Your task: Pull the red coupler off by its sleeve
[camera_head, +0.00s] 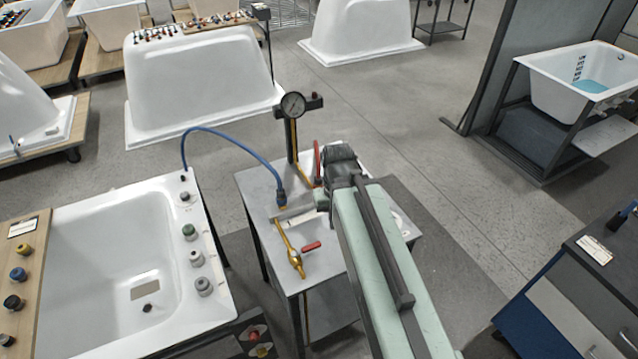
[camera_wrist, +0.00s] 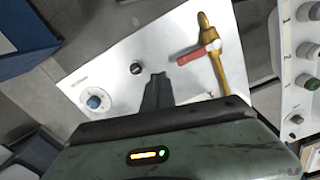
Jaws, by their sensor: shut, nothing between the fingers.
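In the head view a slim red upright piece (camera_head: 317,160), perhaps the red coupler or its hose, stands beside the gauge post. Its lower end is hard to make out near my arm, and I cannot see a sleeve on it. It does not show in the wrist view. My gripper (camera_wrist: 157,82) is shut and empty, pointing down over the white bench top (camera_wrist: 120,62). In the head view my arm hides its fingertips.
A brass pipe (camera_head: 287,242) with a red valve lever (camera_head: 311,246) is on the bench; the lever also shows in the wrist view (camera_wrist: 190,57). A black knob (camera_wrist: 136,68) and a blue dial (camera_wrist: 96,101) are near my fingers. A gauge (camera_head: 292,105) stands behind. A bathtub (camera_head: 110,270) is left.

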